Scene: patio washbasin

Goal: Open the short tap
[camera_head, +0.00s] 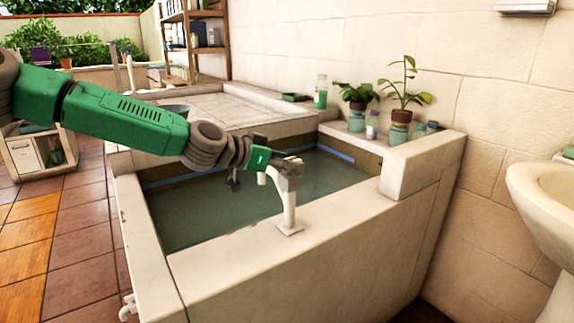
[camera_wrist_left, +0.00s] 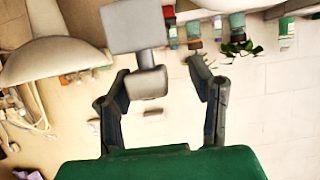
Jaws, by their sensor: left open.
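A pale upright tap (camera_head: 288,208) stands on the front rim of the stone basin (camera_head: 290,262), with its spout over the water. My left gripper (camera_head: 280,163) is at the tap's top, and partly hides the grey head there. In the left wrist view the gripper (camera_wrist_left: 159,72) is open, one finger on each side of a grey tap part (camera_wrist_left: 147,81). A gap shows on both sides of it, wider on the right. Another small white tap (camera_head: 127,307) is low on the basin's outer left side. My right gripper is not in view.
Potted plants (camera_head: 402,105) and small jars stand on the ledge behind the basin. A white washbasin (camera_head: 548,195) is at the right by the wall. A shelf (camera_head: 196,35) stands at the back.

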